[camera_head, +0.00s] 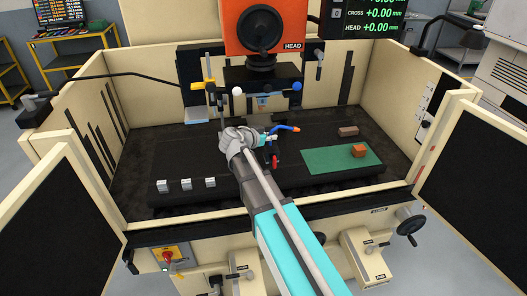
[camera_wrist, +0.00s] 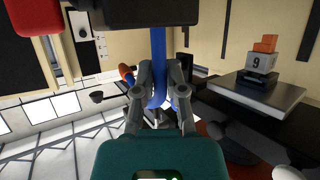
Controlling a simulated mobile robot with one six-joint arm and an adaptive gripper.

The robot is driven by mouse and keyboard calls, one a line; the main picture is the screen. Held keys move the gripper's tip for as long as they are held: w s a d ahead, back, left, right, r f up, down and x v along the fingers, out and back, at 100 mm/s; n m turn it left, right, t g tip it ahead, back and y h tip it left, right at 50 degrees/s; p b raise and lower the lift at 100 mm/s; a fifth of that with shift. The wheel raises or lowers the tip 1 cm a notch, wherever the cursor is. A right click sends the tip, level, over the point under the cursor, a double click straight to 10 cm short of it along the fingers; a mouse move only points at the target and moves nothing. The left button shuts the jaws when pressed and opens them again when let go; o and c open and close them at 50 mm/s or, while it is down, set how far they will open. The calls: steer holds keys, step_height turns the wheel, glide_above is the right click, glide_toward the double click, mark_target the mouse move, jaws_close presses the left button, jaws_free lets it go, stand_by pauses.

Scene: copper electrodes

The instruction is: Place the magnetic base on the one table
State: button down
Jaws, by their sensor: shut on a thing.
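The magnetic base (camera_wrist: 150,12) shows as a black block at the top edge of the wrist view, which looks upside down. A blue stem or hose (camera_wrist: 158,45) runs from it between the fingers of my gripper (camera_wrist: 158,85), which is shut on it. In the head view my gripper (camera_head: 262,139) is above the middle of the black machine table (camera_head: 160,150). The blue hose with its orange tip (camera_head: 286,128) points right, and a red part (camera_head: 275,160) shows below. My arm partly hides the base; I cannot tell whether it touches the table.
The machine head (camera_head: 263,30) and dark chuck (camera_head: 262,75) are behind my gripper; a numbered holder with copper (camera_wrist: 265,45) hangs there. A green mat (camera_head: 325,163) with a copper block (camera_head: 358,150) lies right. Several small metal blocks (camera_head: 186,185) stand front left. Cream walls surround the table.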

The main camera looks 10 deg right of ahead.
steer(key=w+a+f+b, duration=0.1)
steer(key=w+f+b, duration=0.4)
steer(key=shift+a+f, duration=0.25)
steer(key=shift+f, duration=0.05)
steer(key=shift+w, duration=0.15)
steer(key=shift+w+a+f+b, duration=0.1)
steer(key=shift+w+f+b, duration=0.1)
steer(key=shift+f+b, duration=0.85)
steer(key=shift+w+f+b, duration=0.15)
steer(key=shift+f+b, duration=0.8)
steer(key=shift+b, duration=0.05)
steer(key=c, duration=0.7)
jaws_free()
steer(key=shift+r, duration=0.1)
